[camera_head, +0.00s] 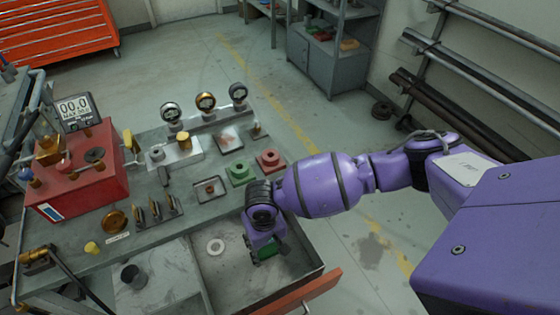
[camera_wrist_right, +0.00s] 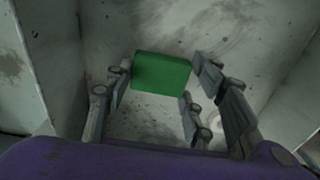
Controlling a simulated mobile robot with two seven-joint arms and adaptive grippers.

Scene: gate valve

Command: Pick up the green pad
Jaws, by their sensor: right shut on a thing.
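The green pad (camera_wrist_right: 162,73) is a plain green block between the fingers of my right gripper (camera_wrist_right: 160,78) in the right wrist view. The fingers are shut on its left and right sides. In the head view my right gripper (camera_head: 266,249) reaches down into the open drawer (camera_head: 235,285), and only a small green part of the pad (camera_head: 284,246) shows beside the fingers. The grey drawer floor lies below the pad. I cannot tell whether the pad touches it. My left gripper is not in view.
The drawer has an orange front (camera_head: 297,298) and holds a white ring (camera_head: 215,246). A black cylinder (camera_head: 133,275) stands to its left. The bench above carries a red box (camera_head: 85,170), gauges, a green block (camera_head: 240,172) and a red block (camera_head: 270,159).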

